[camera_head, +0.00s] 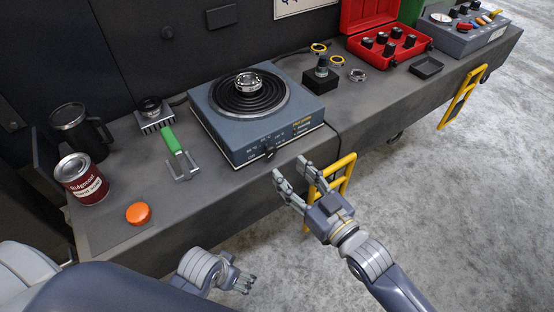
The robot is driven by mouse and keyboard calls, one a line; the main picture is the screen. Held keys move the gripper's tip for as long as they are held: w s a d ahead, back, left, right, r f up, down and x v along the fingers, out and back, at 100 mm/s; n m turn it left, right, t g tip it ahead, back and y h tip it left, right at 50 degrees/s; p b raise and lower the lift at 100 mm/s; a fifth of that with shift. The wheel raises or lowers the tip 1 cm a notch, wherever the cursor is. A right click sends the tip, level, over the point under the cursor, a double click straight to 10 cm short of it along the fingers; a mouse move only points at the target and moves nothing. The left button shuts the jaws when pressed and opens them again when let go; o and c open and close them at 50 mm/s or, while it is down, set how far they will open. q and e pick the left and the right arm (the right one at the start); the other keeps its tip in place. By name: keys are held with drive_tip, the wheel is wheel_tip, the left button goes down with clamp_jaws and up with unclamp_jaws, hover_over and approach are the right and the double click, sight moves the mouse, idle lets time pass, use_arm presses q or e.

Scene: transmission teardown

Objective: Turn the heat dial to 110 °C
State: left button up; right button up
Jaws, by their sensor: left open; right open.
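The blue-grey hot plate (228,142) stands on the workbench with a black coil top. A metal bearing ring (248,83) sits on the coil. The small dark heat dial (268,153) is on its front panel, among markings too small to read. My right gripper (288,167) is open and empty, just in front of the panel and a little right of the dial, apart from it in the picture. My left gripper (248,282) is open and empty, low in front of the bench. The dial's pointer direction cannot be made out.
A green-handled tool (172,141), an orange cap (138,213), a red-labelled can (82,180) and a black mug (80,131) are on the left. A black block (320,82), red case (392,52) and grey box (462,36) are on the right. A yellow handle (342,178) projects from the bench front.

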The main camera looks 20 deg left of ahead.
sight(273, 153)
drive_tip(key=b+x, duration=0.1)
drive_tip(key=x, duration=0.5)
drive_tip(key=shift+w+a, duration=0.2)
drive_tip(key=shift+a, duration=0.1)
use_arm(q)
drive_tip(key=v, duration=0.4)
drive_tip(key=shift+w, duration=0.3)
use_arm(e)
drive_tip(key=c, duration=1.1)
